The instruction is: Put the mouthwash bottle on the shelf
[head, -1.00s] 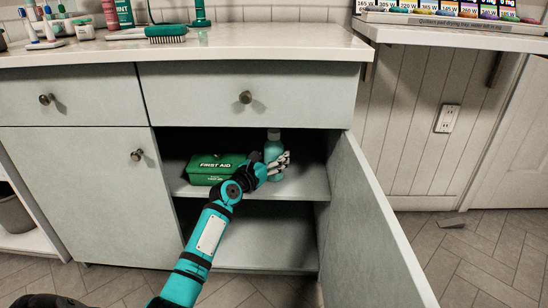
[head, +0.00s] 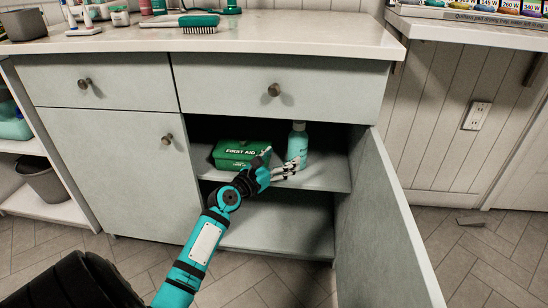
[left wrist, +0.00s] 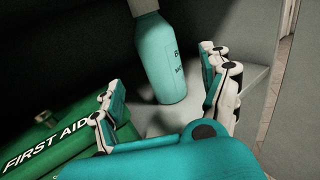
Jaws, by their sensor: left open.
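The mouthwash bottle (head: 298,143) is teal with a pale cap. It stands upright on the upper shelf (head: 325,178) inside the open cabinet, right of the first aid box. In the left wrist view the bottle (left wrist: 162,58) stands beyond the fingers, with part of its label showing and its top cut off. My left gripper (head: 278,164) is open and empty, just in front and left of the bottle. In the left wrist view its fingers (left wrist: 165,100) are spread, and the bottle is apart from them. My right gripper is not in view.
A green first aid box (head: 238,153) sits on the same shelf, left of the bottle. The open cabinet door (head: 383,220) stands at the right. The lower shelf (head: 275,225) is empty where visible. The countertop (head: 290,35) above holds a brush (head: 198,22) and other toiletries.

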